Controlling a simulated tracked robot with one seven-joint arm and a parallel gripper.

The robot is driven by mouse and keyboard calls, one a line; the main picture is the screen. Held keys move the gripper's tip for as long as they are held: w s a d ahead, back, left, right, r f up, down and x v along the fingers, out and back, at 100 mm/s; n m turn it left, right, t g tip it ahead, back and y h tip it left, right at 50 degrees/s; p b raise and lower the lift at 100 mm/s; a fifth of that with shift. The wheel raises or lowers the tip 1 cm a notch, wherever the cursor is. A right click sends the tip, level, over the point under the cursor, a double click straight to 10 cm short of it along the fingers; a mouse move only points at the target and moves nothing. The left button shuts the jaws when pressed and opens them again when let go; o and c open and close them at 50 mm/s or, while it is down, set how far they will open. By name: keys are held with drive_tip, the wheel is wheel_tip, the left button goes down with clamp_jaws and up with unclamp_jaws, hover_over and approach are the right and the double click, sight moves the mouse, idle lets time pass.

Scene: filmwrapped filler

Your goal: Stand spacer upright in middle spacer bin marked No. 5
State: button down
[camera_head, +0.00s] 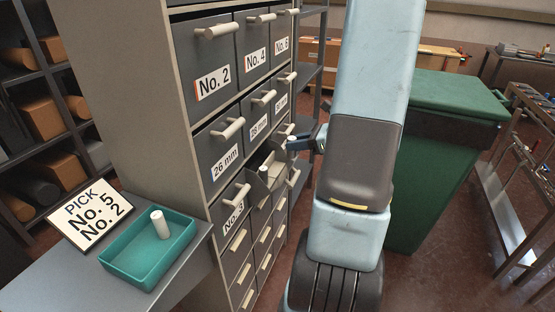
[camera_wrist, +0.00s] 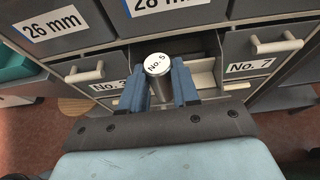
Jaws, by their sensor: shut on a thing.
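My gripper (camera_wrist: 158,88) is shut on a pale cylindrical spacer (camera_wrist: 157,63), whose end, marked No. 5, faces the wrist camera. In the head view my gripper (camera_head: 303,143) is at the cabinet, at the pulled-out middle drawer (camera_head: 262,180). In the wrist view this open drawer (camera_wrist: 206,76) lies between the drawers marked No. 3 (camera_wrist: 108,84) and No. 7 (camera_wrist: 250,66). The spacer appears in front of or above the drawer's opening; its lower end and any contact with the floor are hidden. The drawer's own label is not visible.
A card (camera_head: 92,216) reads PICK No. 5 No. 2. Closed drawers with protruding handles surround the open one. A green bin (camera_head: 430,170) stands right of my arm.

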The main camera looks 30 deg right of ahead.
sight(270, 158)
drive_tip(key=w+f, duration=0.2)
drive_tip(key=w, duration=0.1)
drive_tip(key=w+f, duration=0.5)
drive_tip(key=w, duration=0.1)
drive_tip(key=shift+w+d+f, duration=0.1)
drive_tip(key=shift+w+f, duration=0.05)
drive_tip(key=shift+w, duration=0.2)
drive_tip(key=shift+w+f, duration=0.55)
drive_tip(key=shift+f, duration=1.55)
drive_tip(key=c, duration=0.8)
unclamp_jaws()
